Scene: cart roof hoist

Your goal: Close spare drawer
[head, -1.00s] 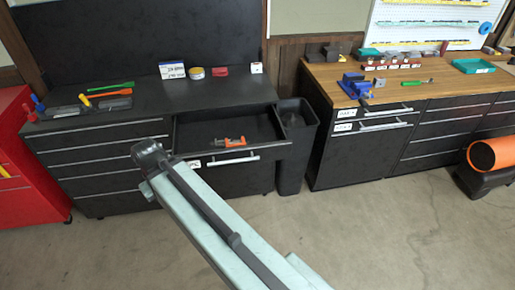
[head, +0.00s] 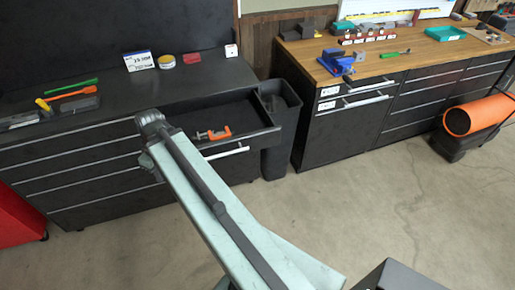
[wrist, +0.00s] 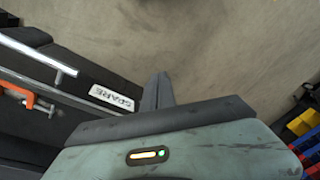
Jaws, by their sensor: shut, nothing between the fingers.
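The spare drawer (head: 240,108) stands open in the dark cabinet in the head view, with an orange clamp (head: 214,133) lying in it. A light bar handle (head: 225,152) runs along its front. In the wrist view the dark drawer front carries a white "SPARE" label (wrist: 112,97) beside the bar handle (wrist: 38,57), and part of the clamp (wrist: 30,99) shows. My gripper (wrist: 158,90) is shut and empty, close to the labelled end of the drawer front; I cannot tell whether it touches. In the head view my arm hides the gripper and the drawer's left part.
A dark bin (head: 278,130) stands between the cabinet and a wood-topped bench (head: 390,62). An orange roll (head: 476,116) lies at the right. A dark box corner (head: 395,277) shows at the bottom. The floor (head: 370,205) in front of the bench is open.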

